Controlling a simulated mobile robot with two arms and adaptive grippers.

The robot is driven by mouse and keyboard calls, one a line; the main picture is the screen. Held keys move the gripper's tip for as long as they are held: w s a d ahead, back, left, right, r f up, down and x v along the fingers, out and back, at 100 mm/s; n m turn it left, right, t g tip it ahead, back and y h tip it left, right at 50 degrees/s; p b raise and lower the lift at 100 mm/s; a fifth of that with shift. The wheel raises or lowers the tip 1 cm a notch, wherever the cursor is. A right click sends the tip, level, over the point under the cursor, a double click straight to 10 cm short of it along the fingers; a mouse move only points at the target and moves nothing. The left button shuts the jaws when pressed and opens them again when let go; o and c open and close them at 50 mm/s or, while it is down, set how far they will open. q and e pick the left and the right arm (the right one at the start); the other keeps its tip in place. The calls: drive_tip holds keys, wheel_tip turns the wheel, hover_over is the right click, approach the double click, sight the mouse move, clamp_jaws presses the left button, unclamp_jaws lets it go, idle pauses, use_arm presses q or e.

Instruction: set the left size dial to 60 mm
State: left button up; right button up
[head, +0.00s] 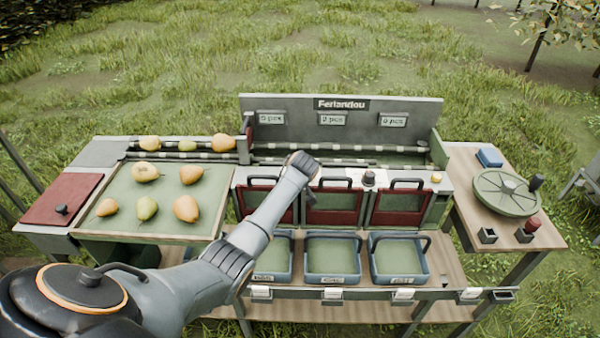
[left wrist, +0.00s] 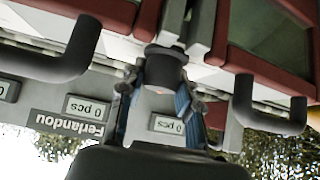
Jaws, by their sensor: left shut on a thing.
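The left size dial (left wrist: 165,66) is a dark round knob between two gates, shown upside down in the left wrist view. My left gripper (left wrist: 158,92) is shut on it, with a blue-padded finger on each side. In the head view my left arm reaches up to the sorter front and its wrist hides this dial. The dial's scale and setting cannot be read. The right size dial (head: 368,178) shows between the middle and right gates. My right gripper is not in view.
Red gates with dark handles (head: 405,183) flank the dials. Blue crates (head: 333,279) stand below. A tray (head: 125,238) with several pears is at left. A green round wheel (head: 507,193) is at right. The counter displays (head: 333,119) read 0 pcs.

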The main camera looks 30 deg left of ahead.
use_arm(q)
drive_tip(key=shift+n+g+y+b, duration=0.4)
drive_tip(key=shift+n+y+b, duration=0.15)
drive_tip(key=shift+n, duration=0.35)
drive_tip(key=o, duration=1.2)
drive_tip(key=shift+c, duration=0.2)
drive_tip(key=v, duration=1.2)
drive_tip(key=shift+d+f, duration=0.1)
drive_tip(key=shift+d, duration=0.05)
